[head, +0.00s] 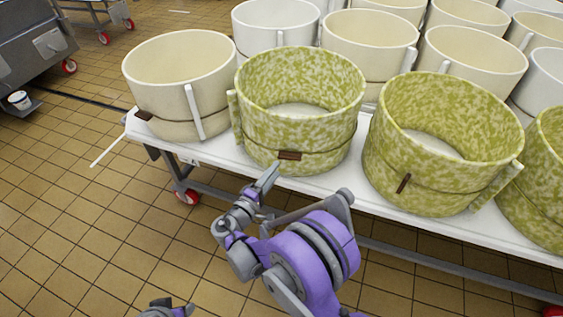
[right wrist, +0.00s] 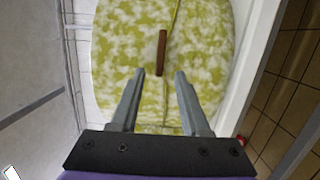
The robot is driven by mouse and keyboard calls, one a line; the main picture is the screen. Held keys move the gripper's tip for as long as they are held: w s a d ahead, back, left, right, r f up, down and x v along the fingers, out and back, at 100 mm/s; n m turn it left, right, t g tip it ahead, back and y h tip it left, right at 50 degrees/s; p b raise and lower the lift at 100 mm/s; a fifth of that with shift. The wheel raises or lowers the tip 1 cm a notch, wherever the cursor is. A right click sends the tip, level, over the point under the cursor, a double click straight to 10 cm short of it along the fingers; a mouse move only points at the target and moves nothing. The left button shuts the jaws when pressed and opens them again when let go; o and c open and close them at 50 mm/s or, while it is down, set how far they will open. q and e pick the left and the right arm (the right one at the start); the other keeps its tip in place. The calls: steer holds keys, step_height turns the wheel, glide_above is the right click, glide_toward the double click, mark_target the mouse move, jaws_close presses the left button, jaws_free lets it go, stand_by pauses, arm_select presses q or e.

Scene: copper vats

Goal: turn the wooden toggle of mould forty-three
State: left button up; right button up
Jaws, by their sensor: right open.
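A green-mottled mould (head: 297,109) stands at the table's front edge, with a thin band around it. Its brown wooden toggle (head: 289,155) lies roughly along the band. I see no number on it. My right gripper (head: 270,176) is open, just in front of and below this toggle. In the right wrist view the toggle (right wrist: 161,52) lies ahead of my right gripper (right wrist: 158,75), its near end between the two fingertips in the picture. I see no contact. My left gripper does not show clearly; a purple-grey part of mine is at the bottom edge of the head view.
A second green-mottled mould (head: 437,143) to the right has a steeply tilted toggle (head: 403,183). A cream mould (head: 180,84) stands on the left. Several pale moulds fill the white table (head: 228,158) behind. Tiled floor (head: 90,235) is open at the left.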

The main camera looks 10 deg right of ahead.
steer(key=v, duration=0.3)
steer(key=shift+s+a, duration=0.3)
